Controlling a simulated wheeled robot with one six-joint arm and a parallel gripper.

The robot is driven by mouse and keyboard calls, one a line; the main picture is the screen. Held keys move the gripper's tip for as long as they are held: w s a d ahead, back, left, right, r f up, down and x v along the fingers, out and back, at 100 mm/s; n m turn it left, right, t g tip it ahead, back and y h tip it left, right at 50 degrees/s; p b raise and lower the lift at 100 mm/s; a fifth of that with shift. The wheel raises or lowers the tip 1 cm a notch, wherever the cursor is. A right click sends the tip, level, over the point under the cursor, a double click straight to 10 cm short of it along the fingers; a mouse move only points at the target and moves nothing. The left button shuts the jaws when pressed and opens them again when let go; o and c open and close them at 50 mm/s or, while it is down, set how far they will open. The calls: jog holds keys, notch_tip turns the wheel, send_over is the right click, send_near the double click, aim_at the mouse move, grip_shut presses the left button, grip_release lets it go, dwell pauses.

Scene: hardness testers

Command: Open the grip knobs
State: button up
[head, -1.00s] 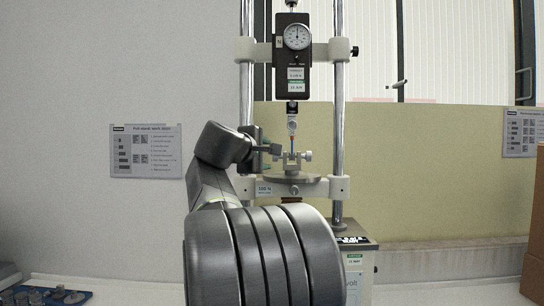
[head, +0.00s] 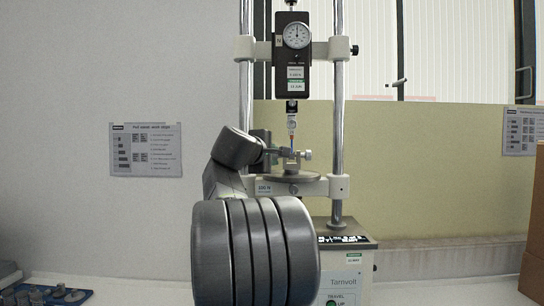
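The test stand has two chrome columns and a black gauge (head: 293,45) with a round dial on its upper crosshead. A small lower grip stands on the round plate (head: 291,177), with a silver grip knob (head: 306,155) on its right side. The left knob is hidden behind my gripper. My gripper (head: 284,153) reaches in from the left at the height of the lower grip, its fingertips at the grip's left side. The frames are too small to show finger spacing or contact.
A paper chart (head: 146,150) hangs on the left wall, another (head: 521,131) at the right. A blue tray (head: 50,297) with metal parts lies at lower left. A cardboard box (head: 533,230) stands at the right edge. The stand's base (head: 345,262) carries a panel.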

jog(key=shift+f+b, duration=0.4)
jog(key=shift+b, duration=1.25)
jog(key=shift+t+b, duration=0.4)
jog(key=shift+b, duration=0.1)
jog(key=t+b, duration=0.1)
jog(key=b, duration=0.3)
jog(key=shift+f+m+h, duration=0.15)
jog(key=shift+m+h, duration=0.25)
jog(key=shift+t+b, duration=0.4)
jog(key=shift+b, duration=0.75)
jog(key=shift+r, duration=0.25)
jog(key=o, duration=1)
jog(key=b+v, duration=0.1)
jog(key=v, duration=1.2)
jog(key=shift+s+a+f+b, duration=0.1)
jog(key=shift+s+a+b, duration=0.05)
jog(key=shift+s+b, duration=0.2)
